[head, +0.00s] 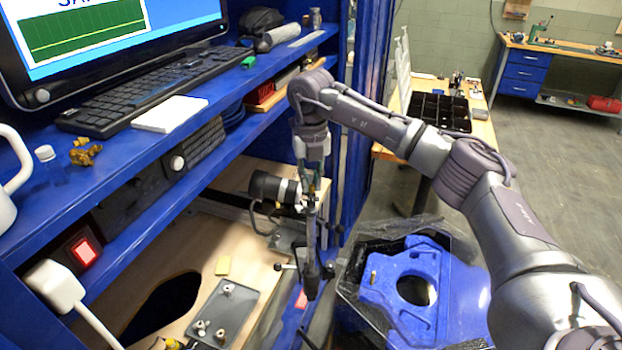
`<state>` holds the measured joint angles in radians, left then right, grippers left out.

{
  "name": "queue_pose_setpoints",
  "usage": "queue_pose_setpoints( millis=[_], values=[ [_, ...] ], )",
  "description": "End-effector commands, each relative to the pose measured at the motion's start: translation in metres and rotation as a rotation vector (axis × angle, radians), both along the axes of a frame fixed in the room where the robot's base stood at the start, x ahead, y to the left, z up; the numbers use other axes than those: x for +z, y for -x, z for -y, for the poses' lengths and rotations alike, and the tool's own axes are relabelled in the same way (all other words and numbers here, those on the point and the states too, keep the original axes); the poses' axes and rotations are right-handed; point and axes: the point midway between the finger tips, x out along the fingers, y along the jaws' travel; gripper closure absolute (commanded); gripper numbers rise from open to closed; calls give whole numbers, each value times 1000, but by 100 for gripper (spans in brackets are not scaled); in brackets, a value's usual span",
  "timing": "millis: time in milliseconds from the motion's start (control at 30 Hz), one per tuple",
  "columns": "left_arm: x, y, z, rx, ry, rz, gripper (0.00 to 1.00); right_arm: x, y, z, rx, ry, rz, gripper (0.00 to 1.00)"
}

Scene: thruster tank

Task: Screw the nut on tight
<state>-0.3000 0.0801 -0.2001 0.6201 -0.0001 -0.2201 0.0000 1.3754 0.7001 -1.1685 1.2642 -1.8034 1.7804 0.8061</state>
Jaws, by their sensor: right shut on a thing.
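My right gripper (311,192) points straight down in front of the blue bench, shut on a dark, long upright tool (312,245) that hangs below it. Its fingertips are small and partly merged with the tool in the picture. Just left of the gripper is a black and silver cylindrical part (275,187), mounted on the bench; I cannot tell whether the tool touches it. I cannot make out the nut with certainty. A grey plate (240,303) with several small metal fittings lies on the lower wooden surface. My left gripper is not in view.
A blue plastic tank (385,298) with a round opening stands on the right, by clear wrapping. The blue shelf above holds a keyboard (150,92), brass fittings (84,153) and a white mug (12,170). A black compartment tray (440,112) sits on a table behind my right arm.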

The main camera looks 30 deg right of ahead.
Motion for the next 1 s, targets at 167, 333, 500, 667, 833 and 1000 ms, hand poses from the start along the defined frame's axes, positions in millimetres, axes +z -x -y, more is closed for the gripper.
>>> queue_pose_setpoints(
  millis=[167, 333, 500, 667, 833, 1000],
  values=[
    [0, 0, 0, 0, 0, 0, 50, 0, 0, 0, 0, 0, 0, 100],
    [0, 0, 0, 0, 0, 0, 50, 0, 0, 0, 0, 0, 0, 69],
    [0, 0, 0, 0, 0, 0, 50, 0, 0, 0, 0, 0, 0, 54],
    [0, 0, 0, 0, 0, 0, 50, 0, 0, 0, 0, 0, 0, 54],
    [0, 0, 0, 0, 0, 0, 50, 0, 0, 0, 0, 0, 0, 54],
    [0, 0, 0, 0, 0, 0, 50, 0, 0, 0, 0, 0, 0, 54]
  ],
)
